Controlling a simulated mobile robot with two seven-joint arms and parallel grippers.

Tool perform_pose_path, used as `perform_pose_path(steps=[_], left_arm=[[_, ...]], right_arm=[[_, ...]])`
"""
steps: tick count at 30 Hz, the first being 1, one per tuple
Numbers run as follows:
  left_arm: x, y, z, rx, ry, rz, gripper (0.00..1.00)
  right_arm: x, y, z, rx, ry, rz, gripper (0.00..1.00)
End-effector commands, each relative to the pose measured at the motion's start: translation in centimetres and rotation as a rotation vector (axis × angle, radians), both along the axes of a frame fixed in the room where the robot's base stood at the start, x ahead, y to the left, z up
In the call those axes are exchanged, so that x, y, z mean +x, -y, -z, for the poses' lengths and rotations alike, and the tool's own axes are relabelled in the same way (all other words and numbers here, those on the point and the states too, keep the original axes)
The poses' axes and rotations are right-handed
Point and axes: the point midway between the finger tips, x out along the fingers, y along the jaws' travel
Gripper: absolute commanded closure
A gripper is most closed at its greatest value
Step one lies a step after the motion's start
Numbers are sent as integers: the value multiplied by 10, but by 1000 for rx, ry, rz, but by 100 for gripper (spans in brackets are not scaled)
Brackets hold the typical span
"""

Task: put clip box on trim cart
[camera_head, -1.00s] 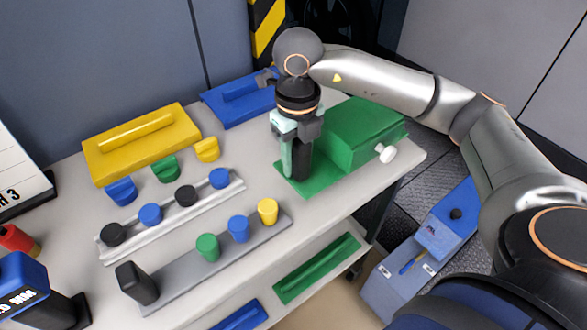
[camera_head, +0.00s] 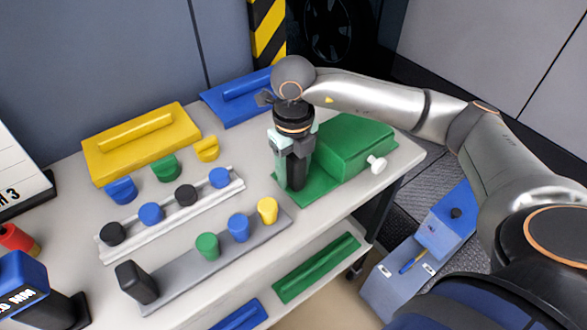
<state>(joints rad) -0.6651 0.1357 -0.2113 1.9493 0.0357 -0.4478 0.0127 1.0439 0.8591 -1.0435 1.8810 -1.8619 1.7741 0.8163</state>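A green box (camera_head: 352,145) with a raised block, a flat plate part and a white knob (camera_head: 376,164) is at the right end of the light grey cart top (camera_head: 75,205). I take it for the clip box and the cart for the trim cart. My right gripper (camera_head: 297,185) points down at the box's left part, its fingers close together there. The exact grip is partly hidden, but the box has moved with the gripper. I cannot tell whether its underside touches the top. My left gripper is out of view.
A yellow lid-like piece (camera_head: 140,145) and a blue one (camera_head: 235,98) lie at the back. Two rails (camera_head: 170,215) with several coloured caps fill the middle. A green piece (camera_head: 318,268) lies on the lower shelf. A blue case (camera_head: 400,285) stands right of the cart.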

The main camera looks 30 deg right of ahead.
Motion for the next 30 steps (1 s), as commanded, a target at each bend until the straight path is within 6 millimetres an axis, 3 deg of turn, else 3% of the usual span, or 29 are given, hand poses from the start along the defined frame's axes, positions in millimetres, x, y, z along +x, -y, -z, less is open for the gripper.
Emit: perform_pose_path(steps=[3, 14, 30], left_arm=[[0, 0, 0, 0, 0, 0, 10], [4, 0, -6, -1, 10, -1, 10], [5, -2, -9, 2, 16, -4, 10]], right_arm=[[0, 0, 0, 0, 0, 0, 33], [1, 0, -9, 0, 3, 0, 33], [1, 0, -112, 0, 3, -1, 33]])
